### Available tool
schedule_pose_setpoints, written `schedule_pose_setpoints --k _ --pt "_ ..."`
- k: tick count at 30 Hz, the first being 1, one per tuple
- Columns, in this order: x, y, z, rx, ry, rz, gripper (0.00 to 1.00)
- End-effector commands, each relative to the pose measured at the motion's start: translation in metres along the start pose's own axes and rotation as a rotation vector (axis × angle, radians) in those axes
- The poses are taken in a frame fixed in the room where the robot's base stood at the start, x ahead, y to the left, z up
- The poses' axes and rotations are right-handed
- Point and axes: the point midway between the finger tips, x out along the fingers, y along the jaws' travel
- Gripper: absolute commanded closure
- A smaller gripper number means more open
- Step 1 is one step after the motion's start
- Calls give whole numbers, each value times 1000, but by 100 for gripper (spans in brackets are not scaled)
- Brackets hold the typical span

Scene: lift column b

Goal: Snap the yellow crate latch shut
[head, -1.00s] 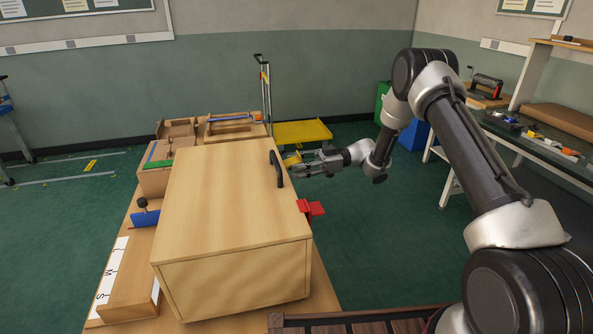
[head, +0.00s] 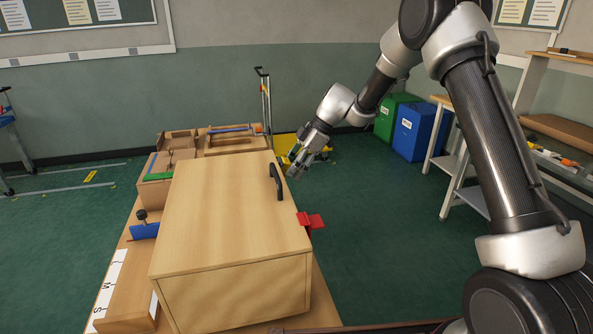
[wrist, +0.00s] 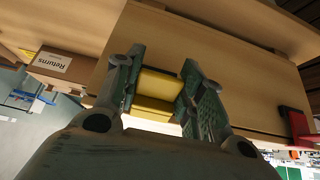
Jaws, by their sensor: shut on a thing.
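The light wooden crate (head: 230,215) stands on the bench with a black handle (head: 277,182) on its lid. My gripper (head: 292,168) is at the crate's far right edge, coming down at a slant from the upper right. In the wrist view, the yellow latch (wrist: 160,84) sits between my two fingers (wrist: 157,92), which are closed on it. More yellow shows just below the held part, close to the crate's wooden side (wrist: 240,75). In the head view my fingers mostly hide the latch, and I cannot tell whether it is fully seated.
A red latch (head: 311,220) sticks out of the crate's right side, nearer to me. A blue clamp (head: 145,231) and wooden trays (head: 235,142) are on the bench. A yellow trolley (head: 285,143) stands behind my gripper. Green floor is free to the right.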

Motion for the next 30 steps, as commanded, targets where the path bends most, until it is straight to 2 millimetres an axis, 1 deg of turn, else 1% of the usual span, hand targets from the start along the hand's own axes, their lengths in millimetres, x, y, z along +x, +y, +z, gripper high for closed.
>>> schedule_pose_setpoints --k 1,6,12,18,30 --pt "-1 1 -3 -4 -34 1 85" --pt "-1 1 -8 -3 -136 2 85" --pt "-1 0 -12 -2 -211 0 85" --pt "-1 0 -13 1 -242 -1 85" --pt "-1 0 -13 1 -247 -2 85"
